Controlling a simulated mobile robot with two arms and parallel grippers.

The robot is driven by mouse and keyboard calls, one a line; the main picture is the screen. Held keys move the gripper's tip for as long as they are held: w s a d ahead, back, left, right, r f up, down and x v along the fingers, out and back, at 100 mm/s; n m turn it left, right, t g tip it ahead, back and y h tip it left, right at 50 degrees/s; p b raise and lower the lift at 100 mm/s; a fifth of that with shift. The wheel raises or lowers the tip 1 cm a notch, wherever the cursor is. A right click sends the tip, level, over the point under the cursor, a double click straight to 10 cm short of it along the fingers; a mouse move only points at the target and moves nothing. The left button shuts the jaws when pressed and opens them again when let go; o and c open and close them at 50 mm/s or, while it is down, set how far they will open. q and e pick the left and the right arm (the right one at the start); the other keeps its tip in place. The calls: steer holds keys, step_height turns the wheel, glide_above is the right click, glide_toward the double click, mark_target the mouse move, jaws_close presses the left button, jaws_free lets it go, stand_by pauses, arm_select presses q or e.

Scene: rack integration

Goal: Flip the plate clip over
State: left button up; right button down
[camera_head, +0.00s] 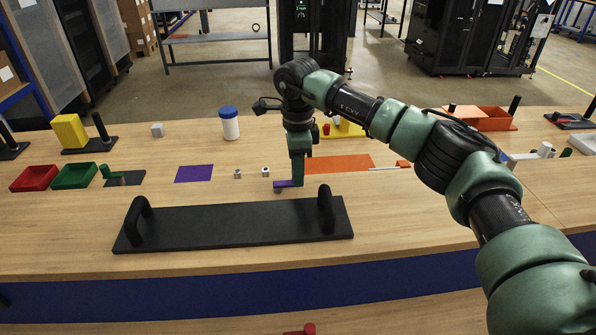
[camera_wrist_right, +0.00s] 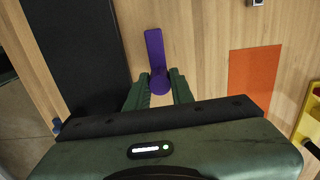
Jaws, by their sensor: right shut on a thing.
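The plate clip appears to be the purple piece (camera_head: 284,184), a flat bar with a round knob. My right gripper (camera_head: 298,176) is low over the table, just behind the black board, and is shut on this piece. In the right wrist view the purple piece (camera_wrist_right: 155,52) has its knob end between the two fingers (camera_wrist_right: 158,90), and its bar points away from the gripper. The knob's underside is hidden, and I cannot tell whether the piece touches the table. My left gripper is not in view.
A long black board (camera_head: 230,226) with two upright handles lies in front. A purple mat (camera_head: 194,174), two small metal cubes (camera_head: 265,171) and an orange mat (camera_head: 340,163) lie nearby. Red (camera_head: 34,178) and green trays (camera_head: 74,176) and a white jar (camera_head: 230,124) stand further left.

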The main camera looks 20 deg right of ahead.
steer(key=shift+w+r, duration=0.1)
steer(key=c, duration=1.2)
jaws_free()
steer(key=shift+a, duration=0.1)
step_height(320, 180, up, 8)
steer(key=shift+f+b, duration=0.15)
steer(key=shift+b, duration=0.6)
steer(key=shift+f, duration=0.1)
